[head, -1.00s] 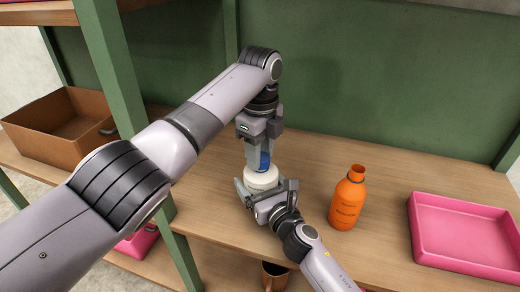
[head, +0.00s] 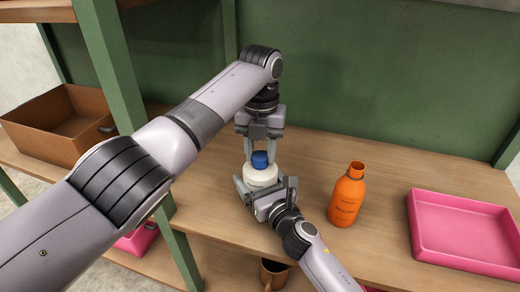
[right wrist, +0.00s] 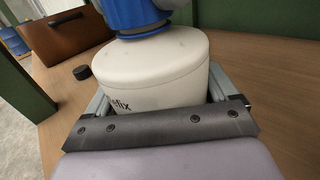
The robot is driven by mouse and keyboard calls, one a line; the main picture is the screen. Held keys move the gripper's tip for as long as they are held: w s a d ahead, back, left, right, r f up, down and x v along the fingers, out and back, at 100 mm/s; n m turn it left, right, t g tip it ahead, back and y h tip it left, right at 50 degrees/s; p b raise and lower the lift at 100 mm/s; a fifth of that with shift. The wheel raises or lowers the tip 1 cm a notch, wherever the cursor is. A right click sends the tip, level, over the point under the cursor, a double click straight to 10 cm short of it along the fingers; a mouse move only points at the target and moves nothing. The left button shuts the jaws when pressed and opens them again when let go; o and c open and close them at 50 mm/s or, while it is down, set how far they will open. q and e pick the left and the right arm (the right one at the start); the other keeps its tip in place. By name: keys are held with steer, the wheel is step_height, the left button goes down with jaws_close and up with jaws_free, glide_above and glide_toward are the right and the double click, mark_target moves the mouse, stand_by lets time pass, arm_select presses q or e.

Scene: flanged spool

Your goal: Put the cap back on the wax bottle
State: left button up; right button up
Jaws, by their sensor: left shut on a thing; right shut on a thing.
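A white bottle (head: 262,178) stands upright on the wooden shelf, with a blue cap (head: 260,159) at its top. In the right wrist view the bottle (right wrist: 155,75) shows part of a label reading "fix", and the blue top (right wrist: 145,18) is cut off by the upper edge. My left gripper (head: 260,156) points down from above, one finger on each side of the cap, and is shut on it. My right gripper (head: 263,190) is shut on the white bottle low down, from the front. Whether the cap is fully seated cannot be told.
An orange bottle (head: 347,195) with an uncovered mouth stands right of the white one. A pink tray (head: 465,262) lies farther right. A brown box (head: 35,140) is at the left beyond the green post (head: 122,80). A brown mug (head: 273,273) is below the shelf's front edge.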

arm_select(q)
steer(key=m, duration=0.3)
steer(key=shift+m, duration=0.3)
steer(key=o, duration=1)
steer(key=shift+r, duration=0.1)
steer(key=shift+r, duration=2.15)
steer(key=shift+c, duration=0.3)
